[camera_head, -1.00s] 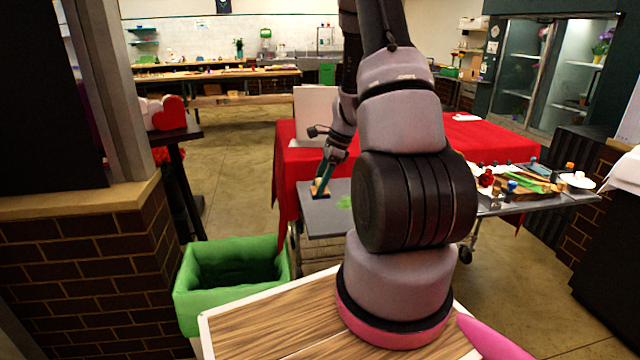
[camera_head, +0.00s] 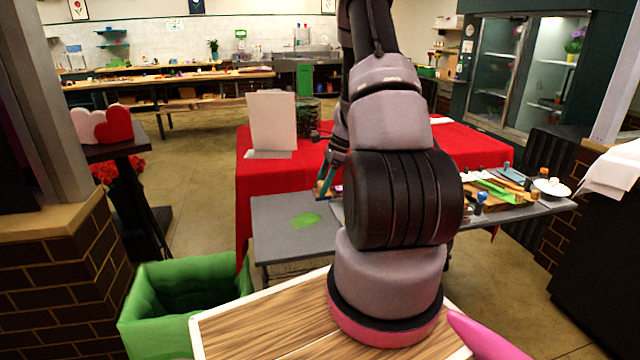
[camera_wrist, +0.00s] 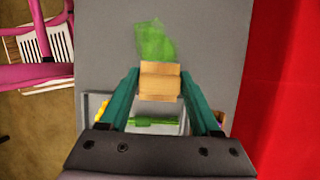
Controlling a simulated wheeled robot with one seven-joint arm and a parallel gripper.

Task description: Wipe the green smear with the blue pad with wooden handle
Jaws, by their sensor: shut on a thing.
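The green smear (camera_head: 306,220) is a flat irregular patch on the grey table (camera_head: 275,240). It also shows in the wrist view (camera_wrist: 154,40), just beyond the held wooden handle (camera_wrist: 160,80). My gripper (camera_wrist: 160,84) has its teal fingers shut on that handle. In the head view my gripper (camera_head: 325,188) is behind and slightly right of the smear, partly hidden by my arm. The blue pad under the handle is hidden in the wrist view and hard to make out in the head view. I cannot tell whether it touches the table.
A tray (camera_wrist: 90,103) with green and yellow items lies under my gripper in the wrist view. A red-clothed table (camera_head: 270,178) with a white board (camera_head: 272,120) stands behind. A green bin (camera_head: 160,335) is at front left. Tools and bottles (camera_head: 505,190) crowd the right side.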

